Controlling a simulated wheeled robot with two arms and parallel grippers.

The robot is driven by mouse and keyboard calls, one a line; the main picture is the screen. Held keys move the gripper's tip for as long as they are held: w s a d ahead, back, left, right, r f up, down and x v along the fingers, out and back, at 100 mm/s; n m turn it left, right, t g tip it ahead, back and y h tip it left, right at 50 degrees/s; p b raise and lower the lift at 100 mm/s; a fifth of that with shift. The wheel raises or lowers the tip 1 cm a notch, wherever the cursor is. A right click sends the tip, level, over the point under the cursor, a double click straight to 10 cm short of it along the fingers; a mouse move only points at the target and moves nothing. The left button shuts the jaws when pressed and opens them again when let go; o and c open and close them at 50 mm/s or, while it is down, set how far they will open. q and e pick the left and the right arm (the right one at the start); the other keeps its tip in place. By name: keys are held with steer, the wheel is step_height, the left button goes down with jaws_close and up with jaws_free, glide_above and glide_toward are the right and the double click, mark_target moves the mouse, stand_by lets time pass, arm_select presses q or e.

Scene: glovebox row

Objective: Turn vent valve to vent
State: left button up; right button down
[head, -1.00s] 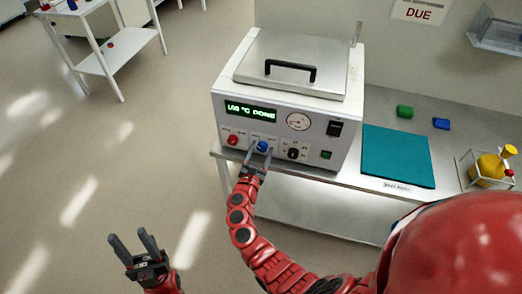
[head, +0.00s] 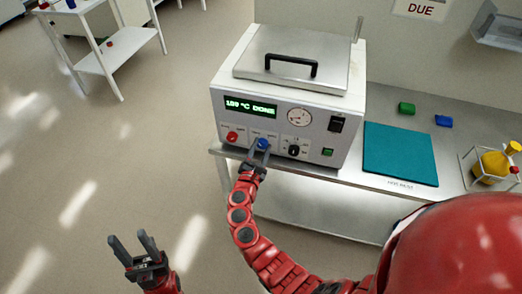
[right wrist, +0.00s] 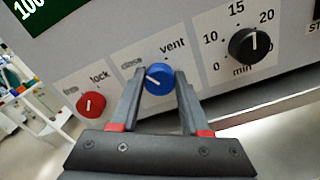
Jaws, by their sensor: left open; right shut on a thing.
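The vent valve is a blue knob (head: 263,144) on the front panel of a white machine (head: 228,120). In the right wrist view the blue knob (right wrist: 159,79) has a white mark pointing up and left, towards the "close" label and away from "vent". My right gripper (head: 260,149) is at the knob, its fingers on either side of it and shut on it. The fingertips hide part of the knob's sides. My left gripper (head: 134,246) is open and empty, low at the left over the floor.
A red knob (right wrist: 90,105) marked "lock" sits left of the valve and a black timer knob (right wrist: 249,45) right of it.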

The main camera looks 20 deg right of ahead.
steer(key=m+b, duration=0.4)
steer(key=b, duration=0.1)
steer(key=m+b, duration=0.5)
steer(key=b, duration=0.1)
steer(key=f+m+b, duration=0.1)
steer(key=m+b, duration=0.3)
steer(key=b, duration=0.1)
steer(key=shift+f+b, duration=0.1)
steer(key=shift+b, duration=0.2)
steer(key=shift+d+r+m+b, duration=0.1)
steer(key=shift+r+m+b, duration=0.1)
steer(key=shift+m+b, duration=1.05)
steer(key=shift+c, duration=1.9)
jaws_free()
steer(key=shift+r, duration=0.1)
steer(key=b+v, duration=0.1)
steer(key=v, duration=1.6)
steer(key=shift+s, duration=0.25)
steer(key=shift+w+a, duration=0.1)
steer(key=shift+a, duration=0.15)
